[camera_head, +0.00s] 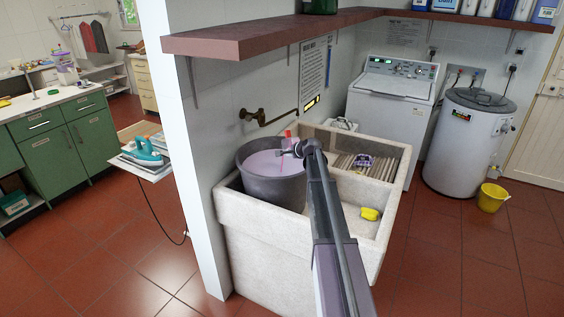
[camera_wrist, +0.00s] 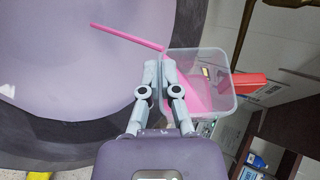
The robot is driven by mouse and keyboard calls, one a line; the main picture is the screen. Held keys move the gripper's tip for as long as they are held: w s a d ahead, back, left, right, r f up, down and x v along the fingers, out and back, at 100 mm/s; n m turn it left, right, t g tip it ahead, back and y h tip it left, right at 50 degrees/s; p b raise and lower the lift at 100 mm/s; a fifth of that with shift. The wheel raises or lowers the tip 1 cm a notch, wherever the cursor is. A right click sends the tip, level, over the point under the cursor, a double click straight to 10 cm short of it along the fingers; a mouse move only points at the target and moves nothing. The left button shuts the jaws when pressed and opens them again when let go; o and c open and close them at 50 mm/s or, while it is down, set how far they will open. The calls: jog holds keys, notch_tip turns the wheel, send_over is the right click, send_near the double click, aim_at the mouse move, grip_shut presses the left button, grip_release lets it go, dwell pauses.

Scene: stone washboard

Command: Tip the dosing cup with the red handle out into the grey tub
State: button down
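The dosing cup (camera_wrist: 222,97) is a clear box-like cup with pink contents and a red handle (camera_wrist: 250,84). My gripper (camera_wrist: 160,66) appears shut on the cup's side wall in the wrist view. The cup is tilted over the grey tub (camera_wrist: 105,128), and a pink stream (camera_wrist: 128,38) runs from its lip towards the tub. In the head view the tub (camera_head: 263,187) stands in the left basin and holds a pale pink-purple liquid (camera_head: 264,163). My gripper (camera_head: 292,152) is above its right side there. The red handle (camera_head: 288,134) sticks up above the tub.
The stone washboard sink (camera_head: 275,228) has a ribbed slope at right, with a purple item (camera_head: 361,161) and a yellow item (camera_head: 370,214). A brass tap (camera_head: 256,116) and a reddish shelf (camera_head: 250,38) are on the wall. A washing machine (camera_head: 388,112) stands behind.

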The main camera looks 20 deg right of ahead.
jog(key=shift+s+a+n+h, duration=0.2)
jog(key=shift+a+n+h, duration=0.1)
jog(key=shift+a, duration=0.1)
dwell(0.4)
jog(key=shift+a+n+t+h+b, duration=0.15)
jog(key=shift+n+t+h+b, duration=0.45)
jog(key=shift+b, duration=0.2)
dwell(1.1)
jog(key=shift+w+d+r+m+g+y+p, duration=0.1)
jog(key=shift+w+d+m+g+y+p, duration=0.15)
jog(key=shift+d+m+y+p, duration=0.25)
jog(key=shift+w+d+m+g+y+p, duration=0.15)
jog(key=shift+d+m+g+y+p, duration=0.2)
jog(key=shift+m+y+p, duration=0.2)
jog(key=shift+s, duration=0.15)
jog(key=shift+m+g+y, duration=0.3)
jog(key=shift+m+y, duration=0.05)
jog(key=shift+y, duration=0.1)
